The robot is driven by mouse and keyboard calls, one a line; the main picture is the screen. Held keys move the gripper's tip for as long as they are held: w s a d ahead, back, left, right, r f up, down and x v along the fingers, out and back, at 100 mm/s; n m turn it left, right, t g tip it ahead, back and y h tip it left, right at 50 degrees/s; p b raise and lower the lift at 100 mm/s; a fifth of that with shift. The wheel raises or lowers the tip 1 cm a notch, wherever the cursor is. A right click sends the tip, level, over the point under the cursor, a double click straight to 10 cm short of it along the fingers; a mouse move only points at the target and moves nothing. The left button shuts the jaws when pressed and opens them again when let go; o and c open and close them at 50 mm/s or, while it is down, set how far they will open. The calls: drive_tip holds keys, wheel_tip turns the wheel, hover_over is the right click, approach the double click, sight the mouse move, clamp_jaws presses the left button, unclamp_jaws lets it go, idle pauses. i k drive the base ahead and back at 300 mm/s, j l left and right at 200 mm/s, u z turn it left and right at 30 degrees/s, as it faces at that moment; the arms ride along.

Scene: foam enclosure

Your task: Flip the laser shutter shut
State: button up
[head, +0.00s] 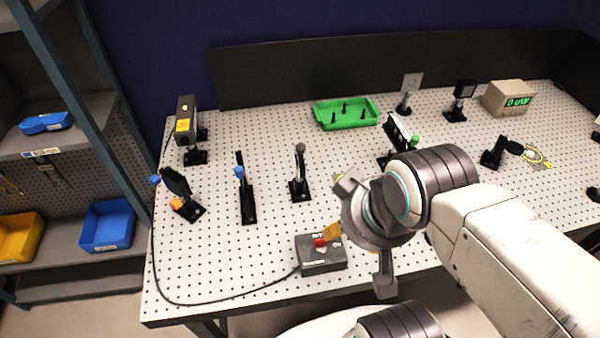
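The laser (186,122), a dark box with a yellow label and a small orange light, stands at the back left of the perforated table. In front of it is a tilted black plate on a mount (176,183), with a blue knob and an orange piece at its base. To its right stands a black mount with a blue knob (241,185). I cannot tell for certain which of these two is the shutter. My gripper (362,233) is open, its fingers spread, above the front middle of the table near a grey box. It appears empty and is well right of both mounts.
The grey box (322,262) has a red part on top and a cable running left. A thin post mount (299,175) stands mid-table. A green tray (346,112) and a meter reading 0 uW (508,98) are behind. The front left tabletop is clear except for the cable.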

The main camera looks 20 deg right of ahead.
sight(239, 170)
drive_tip(key=z, duration=0.45)
drive_tip(key=k+z, duration=0.15)
drive_tip(key=z, duration=0.25)
drive_tip(key=l+z, duration=0.1)
drive_tip(key=z, duration=0.35)
drive_tip(key=k+z, duration=0.1)
drive_tip(key=z, duration=0.35)
drive_tip(key=l+z, duration=0.15)
drive_tip(key=z, duration=0.25)
